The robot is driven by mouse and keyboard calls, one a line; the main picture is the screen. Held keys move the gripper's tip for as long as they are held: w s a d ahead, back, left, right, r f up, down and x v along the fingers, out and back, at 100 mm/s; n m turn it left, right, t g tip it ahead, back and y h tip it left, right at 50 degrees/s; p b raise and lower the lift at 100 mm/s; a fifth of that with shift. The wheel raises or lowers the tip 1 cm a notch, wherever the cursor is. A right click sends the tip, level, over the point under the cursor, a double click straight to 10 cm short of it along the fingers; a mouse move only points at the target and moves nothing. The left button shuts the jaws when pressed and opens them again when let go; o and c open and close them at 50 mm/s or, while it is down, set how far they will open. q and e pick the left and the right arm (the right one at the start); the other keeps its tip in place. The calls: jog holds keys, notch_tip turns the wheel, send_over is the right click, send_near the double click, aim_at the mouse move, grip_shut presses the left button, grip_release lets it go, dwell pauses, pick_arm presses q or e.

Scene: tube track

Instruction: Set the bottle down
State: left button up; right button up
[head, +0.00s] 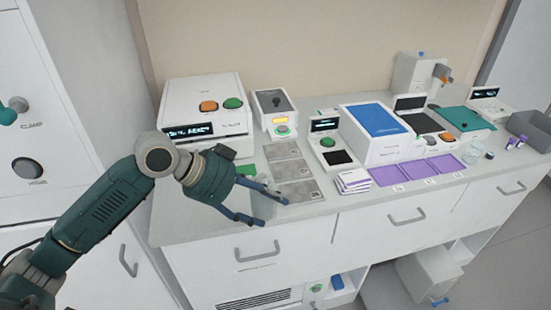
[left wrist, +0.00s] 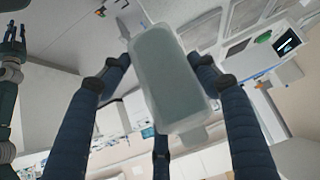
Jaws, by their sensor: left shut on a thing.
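My left gripper (head: 272,210) hangs over the front left edge of the counter in the head view, its fingers pointing right and down. In the left wrist view its dark blue fingers are shut on a translucent, greyish bottle (left wrist: 170,78), which lies between them and looks tilted in that picture.
The counter (head: 330,207) has grey mats (head: 297,191) just beyond the gripper. Behind stand a white device with orange and green buttons (head: 206,106) and a blue-topped box (head: 376,121). Purple mats (head: 418,171) lie right of a stack of cards (head: 352,181).

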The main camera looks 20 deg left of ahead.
pick_arm(q)
jog(key=s+f, duration=0.7)
jog(key=s, duration=0.4)
jog(key=shift+s+d, duration=0.25)
jog(key=shift+d, duration=0.2)
jog(key=shift+d+f, duration=0.1)
jog(key=shift+f, duration=0.1)
